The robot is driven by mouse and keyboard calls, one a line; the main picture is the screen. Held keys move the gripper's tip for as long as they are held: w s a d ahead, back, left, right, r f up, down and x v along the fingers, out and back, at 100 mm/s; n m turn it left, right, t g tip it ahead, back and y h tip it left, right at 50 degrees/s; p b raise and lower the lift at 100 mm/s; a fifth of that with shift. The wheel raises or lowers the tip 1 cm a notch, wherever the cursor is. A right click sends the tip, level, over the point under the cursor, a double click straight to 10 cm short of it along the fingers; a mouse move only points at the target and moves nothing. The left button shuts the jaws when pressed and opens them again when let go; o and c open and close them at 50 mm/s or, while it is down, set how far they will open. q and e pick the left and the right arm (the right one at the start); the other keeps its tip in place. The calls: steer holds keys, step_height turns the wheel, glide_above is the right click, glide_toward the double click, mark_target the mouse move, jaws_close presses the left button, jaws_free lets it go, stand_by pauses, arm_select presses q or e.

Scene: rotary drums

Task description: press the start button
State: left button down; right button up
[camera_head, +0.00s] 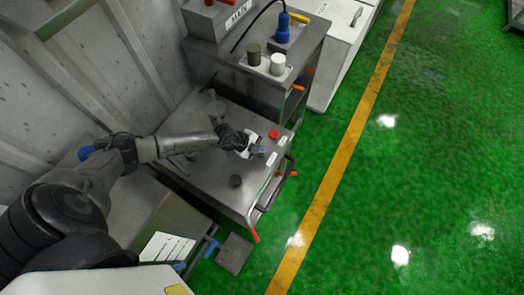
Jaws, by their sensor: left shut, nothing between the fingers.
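A grey metal control cabinet (213,171) stands at the middle left, and its top carries several controls. A red round button (273,134) sits near its far right edge. A small bluish-green control (263,152) sits just in front of it; I cannot tell for sure whether it is the start button. My left gripper (254,149) reaches over the panel from the left, shut and empty, with its fingertips close beside this small control. I cannot tell whether they touch it. The gripper hides part of the panel. My right gripper is out of view.
Behind is another cabinet (303,58) with a blue plug (283,30). Green floor with a yellow line (345,150) lies free at right.

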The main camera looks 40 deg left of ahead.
arm_select(q)
steer(key=shift+f, duration=0.35)
stand_by(0.6)
steer(key=shift+f, duration=0.25)
stand_by(0.6)
steer(key=shift+f, duration=0.35)
stand_by(0.4)
steer(key=shift+r+p, duration=1)
steer(key=shift+p, duration=0.45)
